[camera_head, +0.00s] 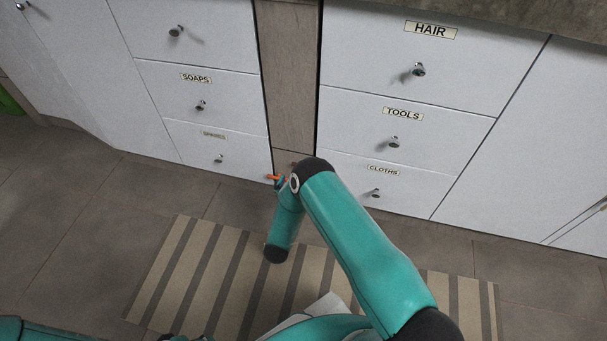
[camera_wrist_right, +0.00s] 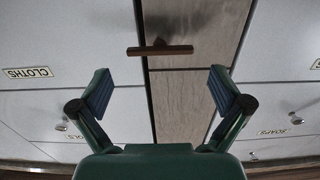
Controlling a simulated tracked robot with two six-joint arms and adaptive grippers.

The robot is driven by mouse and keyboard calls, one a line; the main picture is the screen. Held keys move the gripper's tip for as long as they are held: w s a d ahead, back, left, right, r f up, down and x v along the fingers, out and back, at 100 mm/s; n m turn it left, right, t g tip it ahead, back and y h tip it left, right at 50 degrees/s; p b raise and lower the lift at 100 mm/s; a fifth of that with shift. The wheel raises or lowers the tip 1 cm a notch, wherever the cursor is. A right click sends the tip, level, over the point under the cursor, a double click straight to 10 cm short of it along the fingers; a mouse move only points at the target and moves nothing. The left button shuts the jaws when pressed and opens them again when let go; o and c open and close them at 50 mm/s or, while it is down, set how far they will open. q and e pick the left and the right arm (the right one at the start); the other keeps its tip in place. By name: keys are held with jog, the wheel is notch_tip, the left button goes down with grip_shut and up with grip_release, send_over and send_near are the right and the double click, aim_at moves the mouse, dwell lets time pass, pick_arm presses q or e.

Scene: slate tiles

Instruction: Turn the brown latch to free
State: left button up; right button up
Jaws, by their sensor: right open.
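The brown latch (camera_wrist_right: 160,50) shows in the right wrist view as a flat bar lying crosswise in the picture. It crosses the seam between a narrow wood-grain panel (camera_wrist_right: 190,102) and the white front on the left. A dark round shape, perhaps its pivot or shadow, is just above it. My right gripper (camera_wrist_right: 162,86) is open and empty, its fingers apart on either side of the latch in the picture, not touching it. Dark parts at the bottom edge may be my left gripper (camera_head: 188,338), mostly cut off.
White drawers with knobs flank the wood-grain panel (camera_head: 287,80), including the TOOLS drawer (camera_head: 440,125), CLOTHS drawer (camera_head: 340,185) and SOAPS drawer (camera_head: 225,100). A striped mat (camera_head: 165,290) lies on the tiled floor. A worktop (camera_head: 560,15) is at upper right.

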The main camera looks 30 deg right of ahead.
jog(key=shift+b+x, duration=0.7)
jog(key=shift+x, duration=2.05)
jog(key=shift+a, duration=0.1)
jog(key=c, duration=0.8)
